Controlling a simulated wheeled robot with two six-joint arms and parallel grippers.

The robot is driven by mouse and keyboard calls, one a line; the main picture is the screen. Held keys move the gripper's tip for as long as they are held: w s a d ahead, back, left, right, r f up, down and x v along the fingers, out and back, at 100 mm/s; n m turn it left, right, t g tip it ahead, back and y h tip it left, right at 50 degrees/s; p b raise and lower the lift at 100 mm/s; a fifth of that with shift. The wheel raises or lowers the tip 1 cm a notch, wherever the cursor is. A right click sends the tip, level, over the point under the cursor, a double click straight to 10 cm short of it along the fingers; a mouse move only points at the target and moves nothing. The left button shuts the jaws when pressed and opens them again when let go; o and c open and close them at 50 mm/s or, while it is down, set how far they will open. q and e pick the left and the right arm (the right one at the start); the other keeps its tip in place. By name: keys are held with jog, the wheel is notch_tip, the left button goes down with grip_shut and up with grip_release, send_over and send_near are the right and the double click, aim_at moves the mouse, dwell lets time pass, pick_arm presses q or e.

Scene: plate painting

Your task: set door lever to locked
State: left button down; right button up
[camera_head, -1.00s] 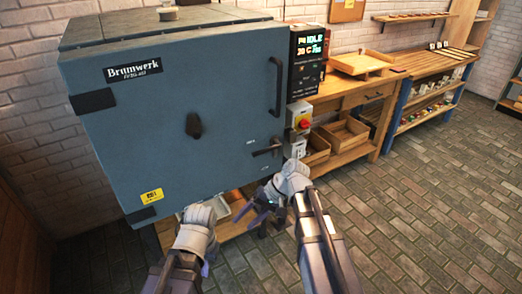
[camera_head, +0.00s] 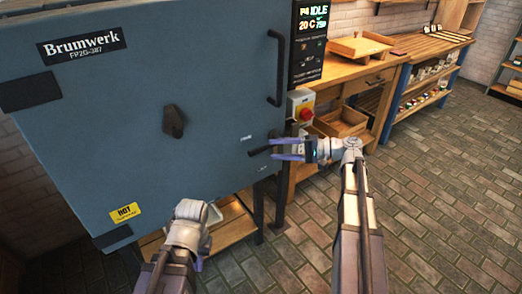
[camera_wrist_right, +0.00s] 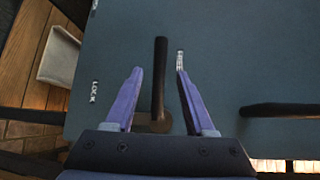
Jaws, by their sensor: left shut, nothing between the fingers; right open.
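The dark door lever (camera_head: 260,151) is on the lower right of the blue-grey kiln door (camera_head: 110,130), pointing left and roughly level. In the right wrist view the lever (camera_wrist_right: 160,75) runs up from its round pivot, beside a small label (camera_wrist_right: 180,60). The LOCK label (camera_wrist_right: 94,92) is off to the left there. My right gripper (camera_head: 281,149) is open at the lever; its blue fingers (camera_wrist_right: 159,75) stand on both sides of it, with gaps showing. My left gripper (camera_head: 190,235) is low in front of the kiln, shut and empty, its fingertips largely hidden.
A vertical door handle (camera_head: 277,68) is above the lever. A red knob on a switch box (camera_head: 304,112) and the display panel (camera_head: 309,40) are just right of the door. A wooden bench (camera_head: 400,48) stands further right. The brick floor (camera_head: 430,190) is clear.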

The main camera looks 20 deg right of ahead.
aim_at(265, 149)
jog(key=x, duration=0.5)
jog(key=shift+w+a+b, duration=0.1)
jog(key=shift+a+b, duration=0.2)
jog(key=shift+a, duration=0.1)
grip_shut()
dwell(1.1)
